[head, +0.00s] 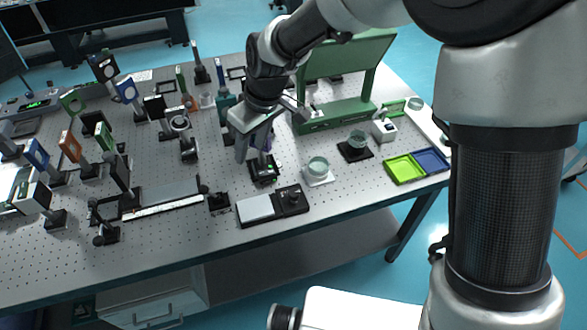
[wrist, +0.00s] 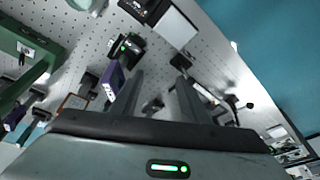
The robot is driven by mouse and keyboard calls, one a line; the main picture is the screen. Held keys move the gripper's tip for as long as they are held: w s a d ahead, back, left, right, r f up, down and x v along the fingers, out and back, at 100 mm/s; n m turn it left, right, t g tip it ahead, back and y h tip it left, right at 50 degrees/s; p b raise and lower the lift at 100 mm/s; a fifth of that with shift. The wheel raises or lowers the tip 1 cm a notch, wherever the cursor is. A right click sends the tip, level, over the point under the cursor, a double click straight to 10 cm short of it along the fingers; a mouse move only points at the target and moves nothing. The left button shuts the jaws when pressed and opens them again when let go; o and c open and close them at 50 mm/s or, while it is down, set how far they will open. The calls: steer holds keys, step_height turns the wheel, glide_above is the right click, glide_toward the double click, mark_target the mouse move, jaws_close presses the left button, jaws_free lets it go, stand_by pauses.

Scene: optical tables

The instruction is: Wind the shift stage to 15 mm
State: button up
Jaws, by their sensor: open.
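A long grey stage with a white scale strip (head: 165,205) lies near the front edge of the table and looks like the shift stage; its reading is too small to tell. A dark upright part stands at its left end, and a small black block (head: 219,202) is by its right end. My gripper (head: 253,148) points down over the table, behind and right of the stage. Its two fingers show apart with nothing between them in the wrist view (wrist: 158,100). A black device with a green light (head: 264,170) stands just below the fingers, also in the wrist view (wrist: 128,46).
A black unit with a pale plate (head: 256,208) and knob lies at the front. Several optic mounts crowd the left and back.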

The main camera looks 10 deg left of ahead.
mark_target(293, 192)
steer(key=d+r+n+g+h+p, duration=0.1)
steer(key=d+r+h, duration=0.2)
steer(key=d, duration=0.7)
step_height(293, 192, down, 17)
steer(key=shift+w+a+r, duration=0.15)
steer(key=shift+r, duration=0.05)
steer(key=c, duration=1.1)
steer(key=shift+o, duration=0.2)
steer(key=shift+m, duration=0.3)
